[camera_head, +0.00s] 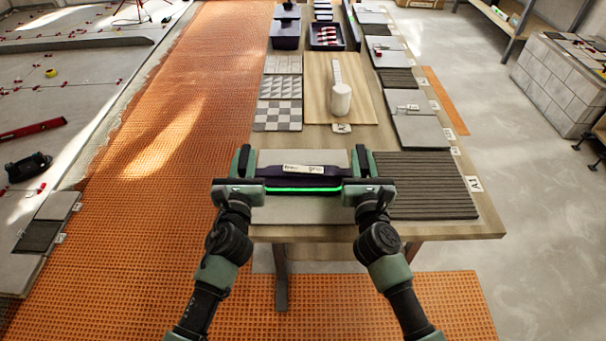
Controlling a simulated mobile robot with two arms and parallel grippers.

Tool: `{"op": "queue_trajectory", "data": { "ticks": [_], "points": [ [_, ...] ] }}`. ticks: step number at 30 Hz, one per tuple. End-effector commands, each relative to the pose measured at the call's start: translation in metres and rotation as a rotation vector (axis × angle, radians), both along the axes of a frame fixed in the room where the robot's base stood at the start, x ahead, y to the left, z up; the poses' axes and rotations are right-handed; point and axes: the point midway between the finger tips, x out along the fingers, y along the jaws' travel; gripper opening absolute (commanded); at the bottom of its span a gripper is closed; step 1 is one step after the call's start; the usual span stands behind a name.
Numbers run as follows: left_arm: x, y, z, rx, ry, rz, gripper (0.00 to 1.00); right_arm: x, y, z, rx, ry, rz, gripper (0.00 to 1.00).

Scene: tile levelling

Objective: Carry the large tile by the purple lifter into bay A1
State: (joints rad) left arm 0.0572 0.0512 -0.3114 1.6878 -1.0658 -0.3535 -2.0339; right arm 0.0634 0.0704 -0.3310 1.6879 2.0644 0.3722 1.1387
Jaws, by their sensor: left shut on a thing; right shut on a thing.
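The purple lifter (305,171) lies level at the front of the wooden table, with a green lit strip along its near side and a pale label on top. The large grey tile (290,213) is beneath it and shows in front of and behind the lifter. I cannot tell whether the tile touches the table. My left gripper (244,168) is shut on the lifter's left end. My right gripper (365,168) is shut on its right end. Bay A1 (430,186), a dark ribbed patch with an A1 tag (474,184), is just right of my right gripper.
Smaller tiles (418,132) line the right edge. Purple bins (286,36) stand at the far end. Orange matting (150,200) covers the floor left of the table.

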Motion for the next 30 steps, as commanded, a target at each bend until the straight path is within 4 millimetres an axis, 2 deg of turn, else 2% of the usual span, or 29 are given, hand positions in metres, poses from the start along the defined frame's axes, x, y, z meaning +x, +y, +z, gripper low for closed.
{"op": "queue_trajectory", "data": {
  "ticks": [7,16,30],
  "points": [
    [0.0,0.0,0.004,0.0,-0.001,0.0,0.0,0.0,0.0,0.004,0.0,0.0,-0.001,0.0],
    [0.0,0.0,0.024,0.0,-0.004,0.0,0.0,0.0,0.0,0.024,0.0,-0.003,-0.001,0.0],
    [0.001,0.0,0.024,0.0,-0.006,0.0,0.0,0.001,0.0,0.023,0.0,-0.005,0.0,0.0]
  ]
}}
